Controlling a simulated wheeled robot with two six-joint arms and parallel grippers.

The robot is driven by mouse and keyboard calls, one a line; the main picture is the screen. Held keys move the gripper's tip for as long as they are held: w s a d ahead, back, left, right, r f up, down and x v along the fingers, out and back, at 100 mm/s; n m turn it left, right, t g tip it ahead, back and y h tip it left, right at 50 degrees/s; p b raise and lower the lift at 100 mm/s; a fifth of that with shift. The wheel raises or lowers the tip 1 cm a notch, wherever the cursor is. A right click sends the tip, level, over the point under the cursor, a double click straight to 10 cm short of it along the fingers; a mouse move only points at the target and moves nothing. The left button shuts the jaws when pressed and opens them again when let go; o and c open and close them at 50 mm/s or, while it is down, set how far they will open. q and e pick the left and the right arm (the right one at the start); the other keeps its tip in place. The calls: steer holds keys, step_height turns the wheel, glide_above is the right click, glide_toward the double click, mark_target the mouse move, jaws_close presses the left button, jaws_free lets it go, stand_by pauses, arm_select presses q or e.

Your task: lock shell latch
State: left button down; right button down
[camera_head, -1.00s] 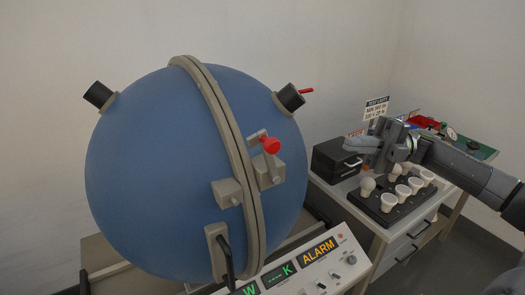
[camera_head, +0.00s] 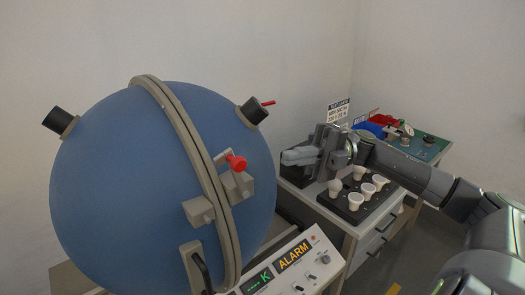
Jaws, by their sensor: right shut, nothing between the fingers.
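A large blue sphere shell (camera_head: 105,190) fills the left of the head view, with a beige seam flange (camera_head: 190,150) running over it. The latch (camera_head: 236,163) sits on the right side of the seam, with a red knob on its lever. A beige catch block (camera_head: 199,210) sits on the seam just left of and below the latch. My right gripper (camera_head: 290,157) is shut and empty, to the right of the latch and apart from it, above the bulb cart. My left gripper is not in view.
A black tray with several white bulbs (camera_head: 354,202) stands on the cart below my right gripper. A control panel (camera_head: 300,262) reading ALARM stands in front of the sphere. A green bench (camera_head: 427,148) with red and blue bins is behind right.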

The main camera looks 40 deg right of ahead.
mark_target(239, 183)
steer(key=p+x, duration=0.2)
steer(key=x, duration=0.5)
steer(key=shift+a+p, duration=0.25)
steer(key=shift+p, duration=0.15)
